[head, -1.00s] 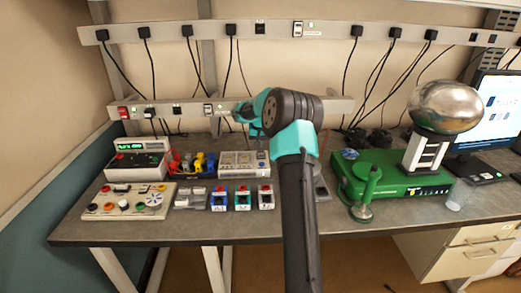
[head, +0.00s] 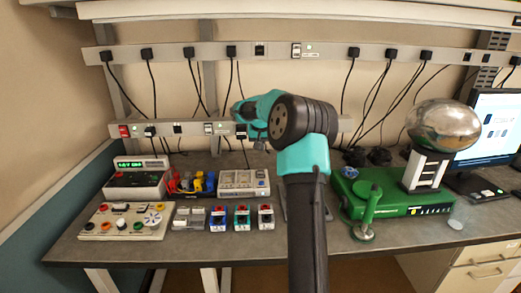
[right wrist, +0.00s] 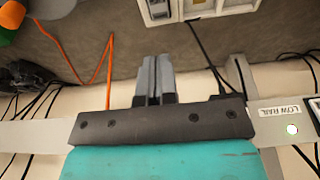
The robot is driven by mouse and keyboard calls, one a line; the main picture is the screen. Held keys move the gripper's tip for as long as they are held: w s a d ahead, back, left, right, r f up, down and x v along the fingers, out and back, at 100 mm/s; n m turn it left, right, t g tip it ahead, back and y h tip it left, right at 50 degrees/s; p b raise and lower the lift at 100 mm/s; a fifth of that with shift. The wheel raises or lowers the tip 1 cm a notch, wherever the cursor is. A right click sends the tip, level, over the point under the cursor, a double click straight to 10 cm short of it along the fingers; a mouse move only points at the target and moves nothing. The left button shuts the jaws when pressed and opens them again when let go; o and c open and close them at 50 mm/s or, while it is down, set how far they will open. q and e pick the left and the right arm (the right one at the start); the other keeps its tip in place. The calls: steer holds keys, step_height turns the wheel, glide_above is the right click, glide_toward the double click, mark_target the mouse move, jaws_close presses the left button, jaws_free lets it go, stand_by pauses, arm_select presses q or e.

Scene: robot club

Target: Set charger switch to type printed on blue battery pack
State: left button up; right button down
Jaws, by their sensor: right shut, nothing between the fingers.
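A grey unit with bays (head: 244,183) and a unit with a green display (head: 136,183) stand behind; I cannot tell the charger switch's setting. My right gripper (head: 238,108) is up at the lower wall rail, well above the packs. Its fingers (right wrist: 154,80) are together and empty in the right wrist view. My left gripper is not in view.
The lower rail (head: 180,129) carries sockets and plugs; its "LOW RAIL" label (right wrist: 281,111) shows in the right wrist view. Black cables hang along the wall. A green base (head: 400,200) with a metal dome (head: 443,126) stands at right, beside a monitor (head: 495,132).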

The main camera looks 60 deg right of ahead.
mark_target(261, 172)
steer(key=shift+w+d+r+t+h, duration=0.15)
steer(key=shift+d+r+t+h, duration=0.2)
steer(key=shift+d, duration=0.3)
steer(key=x, duration=1.4)
steer(key=shift+s+a+f, duration=0.1)
steer(key=shift+s+a, duration=0.15)
steer(key=shift+s, duration=0.1)
